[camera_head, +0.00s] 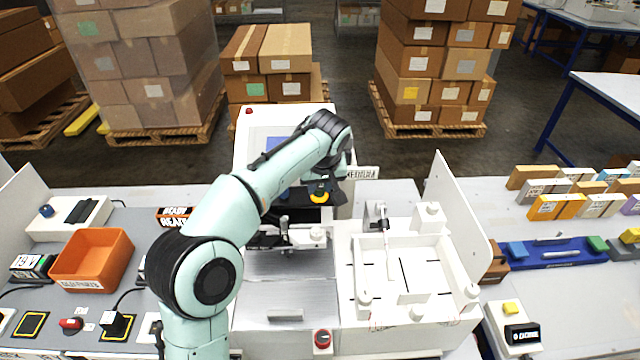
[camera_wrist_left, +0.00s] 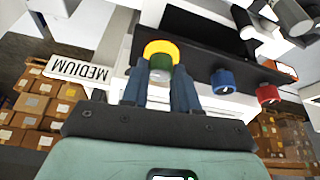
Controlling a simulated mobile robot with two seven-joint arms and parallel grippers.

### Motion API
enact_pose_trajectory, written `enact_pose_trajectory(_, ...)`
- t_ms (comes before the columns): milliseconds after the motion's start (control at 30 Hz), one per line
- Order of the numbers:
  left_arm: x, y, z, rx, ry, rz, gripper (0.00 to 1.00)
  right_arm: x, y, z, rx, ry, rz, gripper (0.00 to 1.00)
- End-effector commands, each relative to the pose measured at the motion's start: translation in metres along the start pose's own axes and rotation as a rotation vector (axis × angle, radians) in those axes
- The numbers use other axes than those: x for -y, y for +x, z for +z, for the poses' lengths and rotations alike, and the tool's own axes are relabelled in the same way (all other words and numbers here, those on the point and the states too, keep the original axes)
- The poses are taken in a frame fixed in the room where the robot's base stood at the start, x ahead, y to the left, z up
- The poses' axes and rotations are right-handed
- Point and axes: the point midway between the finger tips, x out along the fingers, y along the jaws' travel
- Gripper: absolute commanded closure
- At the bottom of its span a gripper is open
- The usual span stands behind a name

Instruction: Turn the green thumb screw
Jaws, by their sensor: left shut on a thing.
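The green thumb screw (camera_wrist_left: 163,70) shows between my left fingertips in the left wrist view, just below a yellow-orange round cap (camera_wrist_left: 160,48). My left gripper (camera_wrist_left: 159,80) is shut on the screw, with a blue-grey finger on each side of it. The fingers hide part of the screw. In the head view my left gripper (camera_head: 323,190) is over the white machine's front, with the yellow-orange cap (camera_head: 319,197) showing beside it; the green screw is hidden there. A blue knob (camera_wrist_left: 223,81) and a red knob (camera_wrist_left: 268,93) stand to the right in the wrist view. My right gripper is not in view.
A white "MEDIUM" sign (camera_head: 362,173) stands close to the gripper. A white fixture tray (camera_head: 440,270) with posts is at the right of the machine. An orange bin (camera_head: 92,258) and a blue tool tray (camera_head: 560,252) lie farther off on the tables.

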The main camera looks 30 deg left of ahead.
Motion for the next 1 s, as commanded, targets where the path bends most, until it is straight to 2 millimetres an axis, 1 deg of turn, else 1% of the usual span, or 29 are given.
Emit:
enact_pose_trajectory(267,0.003,-0.001,-0.001,-0.001,0.236,0.100,1.00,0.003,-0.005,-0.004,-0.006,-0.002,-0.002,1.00)
enact_pose_trajectory(700,0.004,-0.001,-0.003,-0.001,0.619,0.260,1.00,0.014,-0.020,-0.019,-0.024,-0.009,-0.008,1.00)
enact_pose_trajectory(1000,0.006,0.000,-0.004,-0.002,0.874,0.365,1.00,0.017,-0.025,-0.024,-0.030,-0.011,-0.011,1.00)
